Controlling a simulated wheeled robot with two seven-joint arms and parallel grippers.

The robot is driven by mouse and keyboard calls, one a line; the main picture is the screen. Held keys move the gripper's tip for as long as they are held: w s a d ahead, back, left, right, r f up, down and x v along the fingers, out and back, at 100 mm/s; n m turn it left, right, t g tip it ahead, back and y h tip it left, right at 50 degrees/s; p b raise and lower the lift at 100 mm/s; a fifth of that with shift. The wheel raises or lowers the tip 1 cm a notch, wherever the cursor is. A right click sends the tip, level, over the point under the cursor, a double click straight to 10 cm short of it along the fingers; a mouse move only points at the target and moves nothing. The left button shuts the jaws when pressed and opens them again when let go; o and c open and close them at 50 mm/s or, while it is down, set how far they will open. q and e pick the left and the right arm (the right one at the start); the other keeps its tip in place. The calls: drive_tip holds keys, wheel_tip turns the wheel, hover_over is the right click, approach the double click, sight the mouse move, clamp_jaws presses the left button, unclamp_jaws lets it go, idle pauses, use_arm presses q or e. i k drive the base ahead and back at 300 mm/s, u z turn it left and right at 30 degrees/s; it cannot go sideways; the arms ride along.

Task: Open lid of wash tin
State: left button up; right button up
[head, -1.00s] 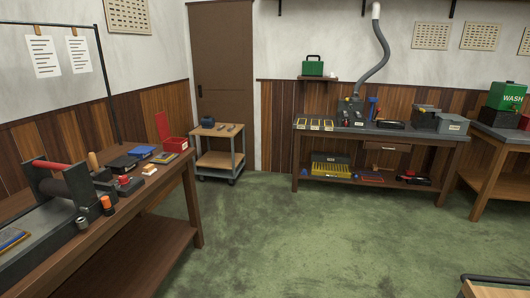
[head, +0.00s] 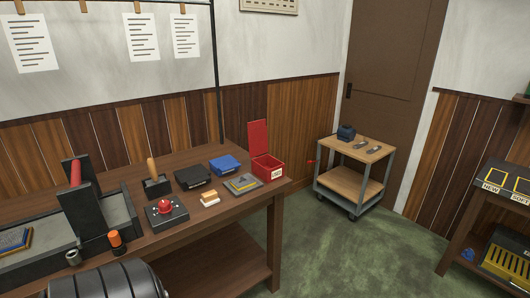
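The green tin marked WASH is not in view now; it showed only at the right edge of the earlier head view. Neither of my grippers can be made out in the head view. A red box (head: 267,170) with its red lid standing open sits at the far right end of the left workbench; its small label is too small to read.
The wooden workbench (head: 160,225) fills the left, with a red-handled press (head: 84,200), a red-knobbed block (head: 166,211) and a blue box (head: 225,164). A wheeled cart (head: 354,178) stands near the door (head: 390,100). Green floor (head: 375,255) is clear between benches.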

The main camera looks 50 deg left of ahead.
sight(224, 163)
drive_tip(key=i, duration=2.45)
drive_tip(key=u, duration=2.2)
